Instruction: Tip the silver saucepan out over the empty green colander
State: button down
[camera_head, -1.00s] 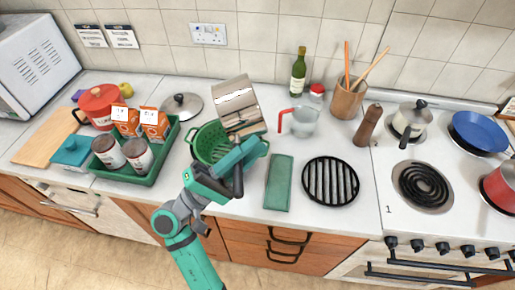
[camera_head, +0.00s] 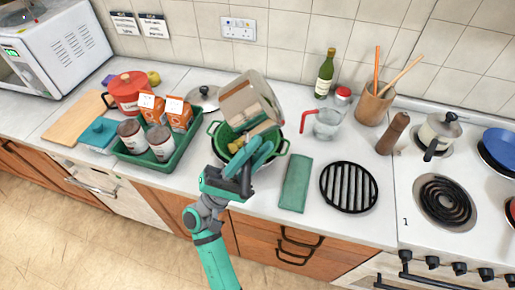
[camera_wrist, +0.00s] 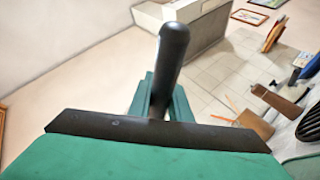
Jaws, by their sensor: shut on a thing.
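The silver saucepan (camera_head: 250,98) is tipped steeply on its side above the green colander (camera_head: 281,149), at the back of the counter's middle. My gripper (camera_head: 254,160) is shut on the saucepan's black handle, in front of the colander; the handle (camera_wrist: 170,60) stands up between the fingers in the wrist view. A few yellowish pieces (camera_head: 235,146) show low in the colander area, below the pan. My gripper and the pan hide much of the colander's inside, so I cannot tell how much lies in it.
A green tray (camera_head: 178,158) with cans and orange cartons stands close on the left. A loose lid (camera_head: 203,97) lies behind. On the right are a measuring jug (camera_head: 326,124), a green cloth (camera_head: 295,183) and a black trivet (camera_head: 349,187).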

jog(key=shift+r, duration=0.15)
jog(key=shift+r, duration=1.9)
